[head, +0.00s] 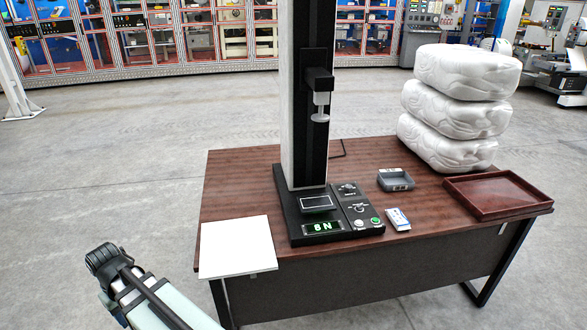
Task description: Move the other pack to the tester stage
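A small white and blue pack (397,219) lies on the table at the right of the tester's control panel. The tester (303,90) is a tall dark and white column on a black base. Its stage (317,202) is a small dark plate with a pale rim, and I see nothing on it. The pressing head (320,103) hangs well above the stage. A grey open box (395,180) stands behind the pack; what lies in it is too small to tell. Part of my arm shows at the lower left, away from the packs. I cannot make out my gripper's fingers.
The brown table (240,185) holds a white board (237,247) at its front left and an empty-looking dark red tray (497,193) at the right. Several white wrapped bundles (462,108) are stacked behind the tray. The green-lit display (324,226) faces front beside the control panel (356,206).

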